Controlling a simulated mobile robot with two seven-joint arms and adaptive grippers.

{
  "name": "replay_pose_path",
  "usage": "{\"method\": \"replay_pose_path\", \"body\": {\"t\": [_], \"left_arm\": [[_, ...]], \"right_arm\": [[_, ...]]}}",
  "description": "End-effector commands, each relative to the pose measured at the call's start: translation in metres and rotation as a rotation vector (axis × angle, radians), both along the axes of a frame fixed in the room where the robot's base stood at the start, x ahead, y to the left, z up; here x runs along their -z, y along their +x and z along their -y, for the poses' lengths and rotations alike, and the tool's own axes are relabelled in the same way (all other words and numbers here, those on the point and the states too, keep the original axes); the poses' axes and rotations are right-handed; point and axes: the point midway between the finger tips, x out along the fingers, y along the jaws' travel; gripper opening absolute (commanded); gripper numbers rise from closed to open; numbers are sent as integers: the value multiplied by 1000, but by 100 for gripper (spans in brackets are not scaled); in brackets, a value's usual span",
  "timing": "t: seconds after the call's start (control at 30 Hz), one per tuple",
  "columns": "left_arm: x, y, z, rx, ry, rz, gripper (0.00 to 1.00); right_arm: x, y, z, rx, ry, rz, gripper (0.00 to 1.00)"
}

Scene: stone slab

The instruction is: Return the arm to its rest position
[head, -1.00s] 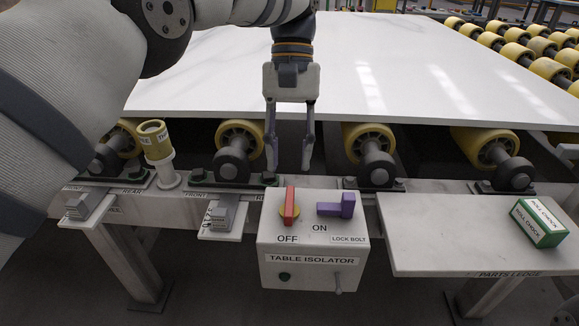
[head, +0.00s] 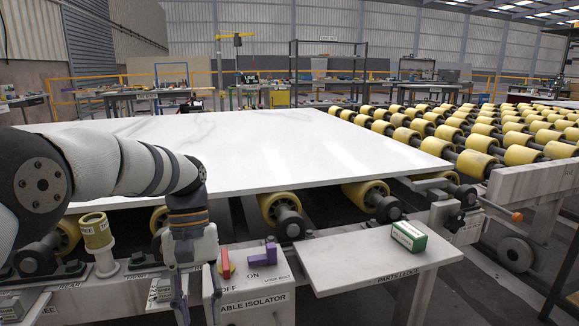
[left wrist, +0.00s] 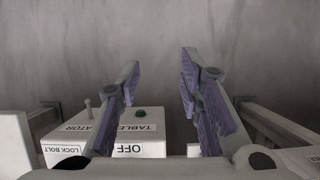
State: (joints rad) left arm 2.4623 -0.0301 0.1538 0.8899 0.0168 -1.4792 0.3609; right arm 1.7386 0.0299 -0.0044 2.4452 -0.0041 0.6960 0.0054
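My left arm comes in from the left in the head view, with its left gripper (head: 197,298) pointing down beside the left edge of the table isolator box (head: 255,308). The gripper is open and empty. The box also shows in the left wrist view (left wrist: 148,115), upside down, at the left finger. It carries a red handle (head: 226,263) and a purple lock bolt (head: 270,250) by the ON label. My right gripper is not in view.
A white stone slab (head: 260,150) lies on yellow rollers behind the gripper. A yellow-topped post (head: 96,232) stands left of the arm's end. A parts ledge (head: 345,262) with a green-and-white roll chock box (head: 408,236) is on the right. Open floor lies in front.

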Motion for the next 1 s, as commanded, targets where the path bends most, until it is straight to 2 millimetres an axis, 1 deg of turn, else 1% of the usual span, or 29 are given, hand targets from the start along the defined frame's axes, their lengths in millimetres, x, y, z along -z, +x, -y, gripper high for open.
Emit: {"method": "replay_pose_path", "body": {"t": [0.03, 0.07, 0.1, 0.17, 0.2, 0.27, 0.3, 0.37, 0.4, 0.47, 0.5, 0.6, 0.63, 0.7, 0.77, 1.0], "left_arm": [[24, -11, -3, 4, -1, 3, 33], [44, -19, -5, 9, -1, 6, 33], [70, -32, -7, 15, -1, 11, 33], [109, -59, -12, 27, -3, 21, 33], [133, -82, -16, 36, -2, 27, 33], [166, -125, -23, 53, 0, 41, 33], [184, -159, -29, 66, 1, 52, 33], [201, -214, -38, 88, 6, 72, 33], [206, -252, -44, 106, 9, 87, 33], [203, -305, -53, 131, 16, 111, 33], [196, -336, -58, 148, 19, 125, 33], [174, -393, -67, 182, 29, 159, 33], [167, -405, -69, 191, 31, 165, 33], [157, -423, -72, 203, 35, 177, 33], [152, -430, -73, 210, 36, 182, 33], [153, -433, -73, 211, 36, 179, 33]], "right_arm": [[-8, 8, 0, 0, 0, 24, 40], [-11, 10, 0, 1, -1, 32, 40], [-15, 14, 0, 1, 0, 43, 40], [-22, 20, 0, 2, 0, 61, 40], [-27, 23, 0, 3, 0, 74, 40], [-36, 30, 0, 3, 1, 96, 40], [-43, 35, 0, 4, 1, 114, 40], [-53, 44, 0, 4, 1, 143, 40], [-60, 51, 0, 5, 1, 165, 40], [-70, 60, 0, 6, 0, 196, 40], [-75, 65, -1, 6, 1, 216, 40], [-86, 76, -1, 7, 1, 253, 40], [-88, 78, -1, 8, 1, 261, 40], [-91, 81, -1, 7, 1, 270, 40], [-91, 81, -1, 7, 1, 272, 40], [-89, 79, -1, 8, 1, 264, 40]]}}
